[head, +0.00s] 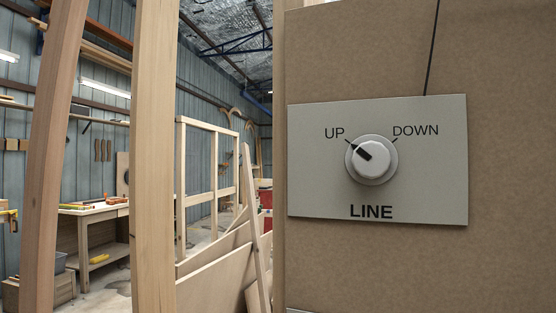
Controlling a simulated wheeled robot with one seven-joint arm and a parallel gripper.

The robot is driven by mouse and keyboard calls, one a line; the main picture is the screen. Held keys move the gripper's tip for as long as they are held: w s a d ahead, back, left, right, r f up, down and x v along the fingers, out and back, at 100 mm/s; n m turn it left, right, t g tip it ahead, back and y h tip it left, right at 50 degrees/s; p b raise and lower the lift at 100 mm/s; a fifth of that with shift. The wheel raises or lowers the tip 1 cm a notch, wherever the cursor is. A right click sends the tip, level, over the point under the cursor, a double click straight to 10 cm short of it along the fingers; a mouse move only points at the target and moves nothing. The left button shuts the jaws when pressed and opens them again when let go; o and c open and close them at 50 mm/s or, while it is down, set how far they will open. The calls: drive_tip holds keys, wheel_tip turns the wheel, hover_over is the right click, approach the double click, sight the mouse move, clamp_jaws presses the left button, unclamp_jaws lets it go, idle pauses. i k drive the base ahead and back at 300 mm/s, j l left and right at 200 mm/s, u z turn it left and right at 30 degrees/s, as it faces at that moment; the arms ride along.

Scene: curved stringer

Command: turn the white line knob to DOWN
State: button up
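The white line knob (372,161) sits in the middle of a light grey plate (430,195) on the right of the head view. The dark mark on the knob points up and left, at the tick beside UP. The tick beside DOWN is at the knob's upper right. The word LINE is printed below the knob. Nothing touches the knob. My gripper is not in view.
The plate is fixed to a brown board (510,60), with a black cable running up from it. Wooden posts (153,150) stand at the left. Leaning boards (215,265) and a workbench (95,212) are behind. The space before the plate looks clear.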

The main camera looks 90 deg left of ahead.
sight(371, 159)
drive_tip(key=k+u, duration=0.1)
drive_tip(key=u, duration=1.4)
